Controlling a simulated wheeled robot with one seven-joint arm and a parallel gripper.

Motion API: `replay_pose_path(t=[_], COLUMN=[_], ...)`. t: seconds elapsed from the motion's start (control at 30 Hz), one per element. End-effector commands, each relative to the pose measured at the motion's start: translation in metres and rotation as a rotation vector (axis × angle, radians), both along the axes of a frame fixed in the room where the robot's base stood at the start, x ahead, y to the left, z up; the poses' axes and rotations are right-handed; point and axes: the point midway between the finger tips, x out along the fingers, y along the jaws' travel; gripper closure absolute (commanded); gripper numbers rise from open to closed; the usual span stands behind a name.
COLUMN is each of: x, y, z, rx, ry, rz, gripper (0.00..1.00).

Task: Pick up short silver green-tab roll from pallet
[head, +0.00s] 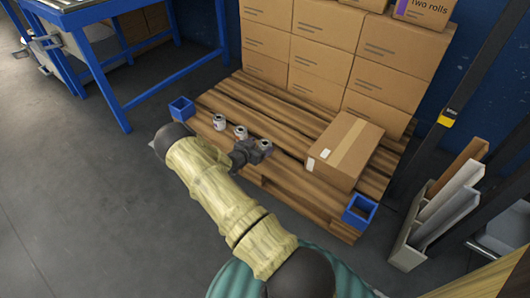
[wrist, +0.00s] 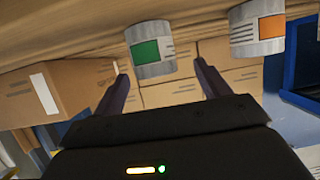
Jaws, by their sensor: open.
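The short silver roll with a green tab (wrist: 148,48) shows in the wrist view, just ahead of and between the fingertips of my gripper (wrist: 163,72). My gripper is open, with a finger on either side of the roll's line, and I cannot tell whether they touch it. In the head view my gripper (head: 256,151) is low over the pallet's (head: 278,172) near edge, beside the rightmost small roll (head: 265,145). That roll seems to be the green-tab one, though its tab colour is not readable there and my gripper partly hides it.
A silver roll with an orange tab (wrist: 258,28) stands close beside the green one. Another small roll (head: 219,121) stands farther left. A single carton (head: 345,150) lies to the right, with stacked cartons (head: 316,55) behind.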

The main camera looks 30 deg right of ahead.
Motion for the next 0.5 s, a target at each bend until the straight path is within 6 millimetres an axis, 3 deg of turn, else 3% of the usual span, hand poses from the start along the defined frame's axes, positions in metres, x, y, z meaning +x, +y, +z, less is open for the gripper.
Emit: replay_pose_path(t=[0.5], x=[0.0023], y=[-0.0117], z=[-0.0057], rx=[-0.002], ry=[0.000], rz=[-0.001], gripper=[0.25])
